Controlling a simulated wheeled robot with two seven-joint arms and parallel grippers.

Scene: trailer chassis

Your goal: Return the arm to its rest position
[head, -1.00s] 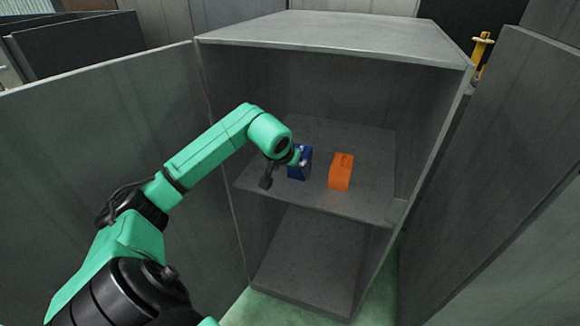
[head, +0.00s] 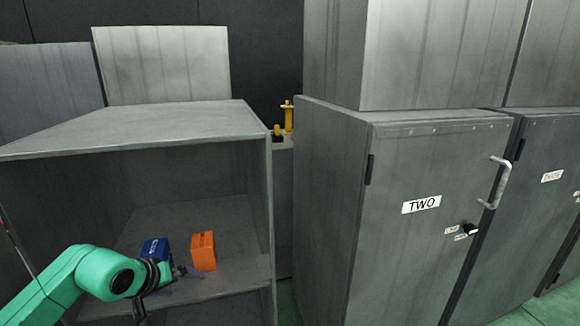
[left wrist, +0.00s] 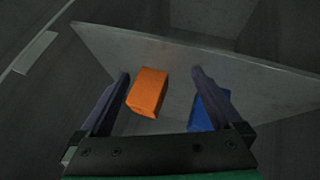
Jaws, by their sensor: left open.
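My left gripper (head: 166,290) is open and empty, low at the front of the open cabinet's shelf. An orange box (head: 203,251) stands on the shelf just beyond it. A blue box (head: 155,249) with light markings stands to the left of the orange one, partly hidden by my arm. In the left wrist view, the orange box (left wrist: 148,92) appears between the open fingers (left wrist: 160,74), and the blue box (left wrist: 203,112) is partly behind the right finger. Neither box is gripped. My right gripper is out of view.
The open cabinet's shelf (head: 225,284) and side walls surround the boxes. A closed grey cabinet (head: 425,245) labelled TWO, with a handle, stands to the right, with another closed cabinet (head: 550,200) beyond. A yellow object (head: 288,116) shows behind. A little green floor is visible between cabinets.

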